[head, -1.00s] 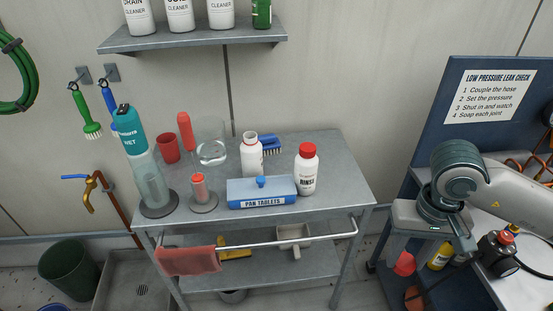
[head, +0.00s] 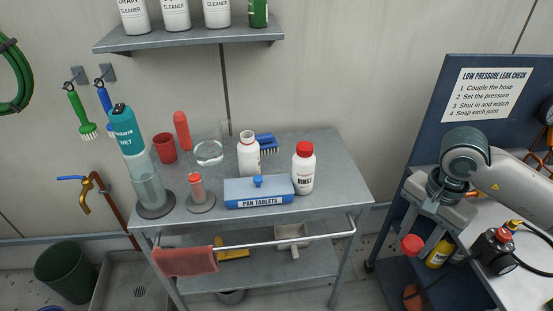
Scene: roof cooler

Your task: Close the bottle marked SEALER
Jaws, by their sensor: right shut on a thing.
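An uncapped white bottle (head: 249,157) with an open mouth stands on the grey cart's top; its label is mostly turned away, so I cannot read SEALER on it. Beside it, to the right, stands a white bottle marked RINSE (head: 304,172) with a red cap on. My right gripper (head: 418,242) is at the right, well away from the bottles, pointing down in front of the blue bench. It is shut on a red cap (head: 411,245), which shows at its fingertips. My left gripper is out of view.
A blue-and-grey PAN TABLETS box (head: 259,193) sits in front of the bottles. A blue brush (head: 266,143) lies behind the open bottle. A teal bottle (head: 126,130), a red cup (head: 164,149) and a glass beaker (head: 208,150) stand left. The cart's right end (head: 345,180) is clear.

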